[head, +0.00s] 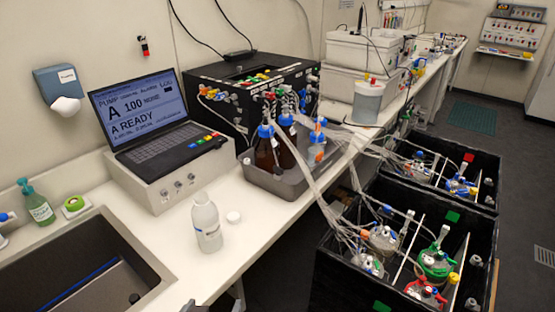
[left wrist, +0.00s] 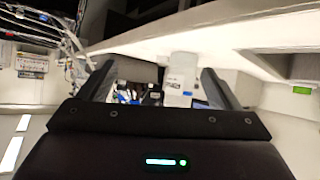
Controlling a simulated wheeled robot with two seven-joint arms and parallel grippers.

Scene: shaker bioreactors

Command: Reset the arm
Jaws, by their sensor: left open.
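My left gripper (left wrist: 157,75) is open in the left wrist view. Its two dark fingers stand wide apart with nothing held between them. In the head view only a small part of the left gripper (head: 226,298) shows at the bottom edge, beside the front of the counter. The rest of it is cut off by the frame. My right gripper is in neither view.
A sink (head: 75,275) is at left. Black bins (head: 335,262) with tubed vessels stand at right.

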